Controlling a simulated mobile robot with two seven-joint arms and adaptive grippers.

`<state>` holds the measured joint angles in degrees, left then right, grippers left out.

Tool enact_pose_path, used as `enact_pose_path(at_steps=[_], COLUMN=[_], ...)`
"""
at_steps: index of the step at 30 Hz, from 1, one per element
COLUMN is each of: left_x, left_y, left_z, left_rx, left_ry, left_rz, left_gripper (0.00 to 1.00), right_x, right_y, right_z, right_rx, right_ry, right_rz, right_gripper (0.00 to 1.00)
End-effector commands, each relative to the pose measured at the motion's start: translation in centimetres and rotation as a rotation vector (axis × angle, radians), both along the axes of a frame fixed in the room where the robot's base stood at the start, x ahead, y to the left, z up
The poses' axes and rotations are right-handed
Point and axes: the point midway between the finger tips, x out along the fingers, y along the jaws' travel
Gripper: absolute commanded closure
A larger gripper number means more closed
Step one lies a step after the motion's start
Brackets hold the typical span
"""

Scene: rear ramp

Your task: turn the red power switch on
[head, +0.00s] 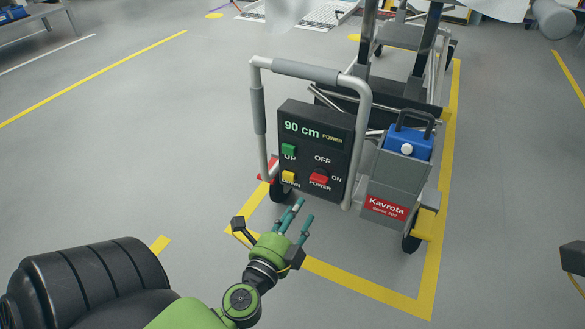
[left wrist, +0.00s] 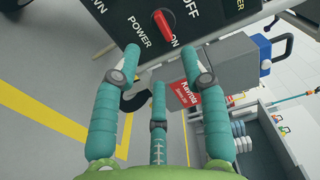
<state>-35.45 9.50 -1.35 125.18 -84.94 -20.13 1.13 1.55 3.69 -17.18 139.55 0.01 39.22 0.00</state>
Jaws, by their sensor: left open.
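The red power switch (head: 319,177) is a knob low on the right of a black control panel (head: 315,115), with OFF above it, ON to its right and POWER below. In the left wrist view the knob (left wrist: 164,25) shows at the top, its lower end near the ON label. I cannot tell for sure which position it is set to. My left gripper (head: 297,217) is open and empty, its three teal fingers spread below the panel, apart from the knob. In the left wrist view the fingers (left wrist: 161,62) point up towards the panel. My right gripper's fingers are out of view.
The panel sits within a grey handle frame (head: 262,115) on a wheeled cart. A green button (head: 289,149) and a yellow button (head: 289,176) are left of the knob. A blue battery box (head: 408,142) stands at right. Open floor lies to the left.

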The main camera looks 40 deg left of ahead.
Motion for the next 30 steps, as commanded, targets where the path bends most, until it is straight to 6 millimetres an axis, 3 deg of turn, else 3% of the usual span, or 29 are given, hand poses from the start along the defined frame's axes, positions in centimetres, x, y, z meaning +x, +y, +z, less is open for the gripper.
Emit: enact_pose_path(at_steps=[9,26,30], left_x=[-2.2,-2.2,-1.2], left_y=[-0.6,-0.7,-3.1], left_z=[0.1,0.2,1.9], left_rx=[0.001,-0.004,-0.124], left_ry=[-0.002,-0.003,-0.021], left_rz=[-0.001,-0.006,-0.088], left_gripper=[0.56,0.56,0.56], right_x=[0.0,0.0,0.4], right_y=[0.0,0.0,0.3], right_z=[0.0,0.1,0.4], right_rx=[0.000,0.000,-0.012], right_ry=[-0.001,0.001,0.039], right_rz=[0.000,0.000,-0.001], right_gripper=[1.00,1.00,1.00])
